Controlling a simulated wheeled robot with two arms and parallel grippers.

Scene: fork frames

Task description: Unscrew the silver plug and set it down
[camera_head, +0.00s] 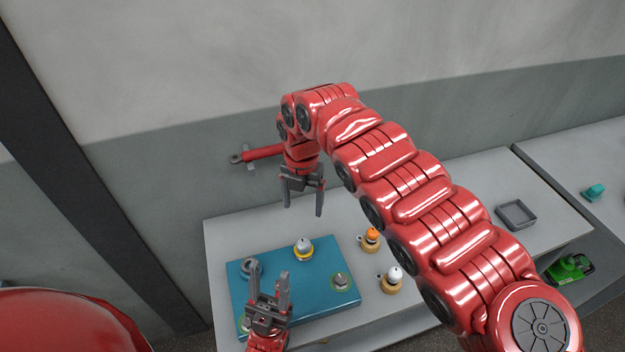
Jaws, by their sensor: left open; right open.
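A silver-topped plug (303,244) with a yellow ring at its base stands upright on the blue board (330,310). I take it for the silver plug. My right gripper (303,209) is open and empty, pointing down, and shows just above this plug in the picture; their real gap is hard to judge. My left gripper (268,278) is open with its fingers pointing up in the picture, over the board's left part. A grey ring-like fitting (250,268) shows beside its left finger. A grey-green round fitting (341,281) sits on the board's right side.
Right of the board, an orange-topped piece (372,236) and a white-topped piece (394,276) stand on the light table (235,229). A grey tray (516,214) lies farther right. A teal object (594,192) and a green object (569,268) are at the far right.

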